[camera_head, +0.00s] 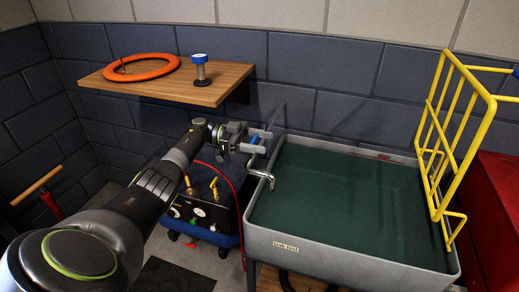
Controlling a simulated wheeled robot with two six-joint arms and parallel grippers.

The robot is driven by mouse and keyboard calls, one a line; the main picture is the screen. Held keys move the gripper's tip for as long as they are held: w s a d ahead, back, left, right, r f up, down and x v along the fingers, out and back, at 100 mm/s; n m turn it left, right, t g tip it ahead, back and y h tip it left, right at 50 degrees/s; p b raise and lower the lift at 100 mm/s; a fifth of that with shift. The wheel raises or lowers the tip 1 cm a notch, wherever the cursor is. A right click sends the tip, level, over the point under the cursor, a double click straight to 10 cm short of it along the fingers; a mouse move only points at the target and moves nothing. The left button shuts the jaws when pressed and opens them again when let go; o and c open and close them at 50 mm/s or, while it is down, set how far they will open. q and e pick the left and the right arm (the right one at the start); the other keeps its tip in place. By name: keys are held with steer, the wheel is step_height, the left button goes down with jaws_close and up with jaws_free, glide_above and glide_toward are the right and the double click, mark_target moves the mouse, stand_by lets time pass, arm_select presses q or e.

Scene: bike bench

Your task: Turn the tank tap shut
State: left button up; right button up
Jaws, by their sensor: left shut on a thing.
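The tank (350,255) is a grey basin with dark green water, labelled "leak test", right of centre. Its chrome tap spout (262,175) curves over the left rim. A small blue tap handle (255,139) shows behind the spout, partly hidden by my fingers. My left gripper (257,140) reaches in from the left and is shut on the tap handle, just outside the tank's back left corner. The exact angle of the handle is hard to tell. My right gripper is not in view.
A wooden shelf (225,84) on the wall holds an orange ring (142,67) and a blue-topped pump-like item (200,70). A compressor (205,215) with a red hose stands below my left arm. A yellow rack (438,150) rises at the tank's right, beside a red cabinet (498,205).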

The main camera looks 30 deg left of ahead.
arm_select(q)
steer(key=shift+r, duration=0.1)
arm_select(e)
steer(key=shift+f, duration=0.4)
arm_select(q)
steer(key=o, duration=1)
